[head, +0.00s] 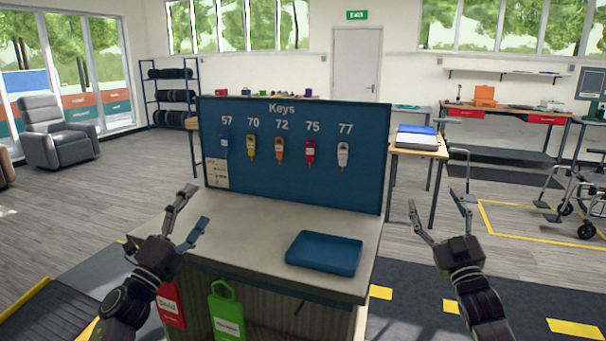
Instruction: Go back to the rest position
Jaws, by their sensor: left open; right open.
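My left gripper (190,221) is open and empty over the left front part of the counter (250,216). My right gripper (436,215) is open and empty, to the right of the counter and apart from it. A blue key board (210,135) stands at the back of the counter. Several keys with coloured tags hang on it under numbers: blue (224,145), yellow (251,147), orange (280,149), red (310,151) and white (343,155). A blue tray (324,253) lies empty on the counter's right front part.
A red tag (171,303) and a green tag (227,315) hang at the counter's front, below my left gripper. A side table (418,151) stands behind the board's right end. A wheelchair (580,205) stands at far right. Open floor lies left of the counter.

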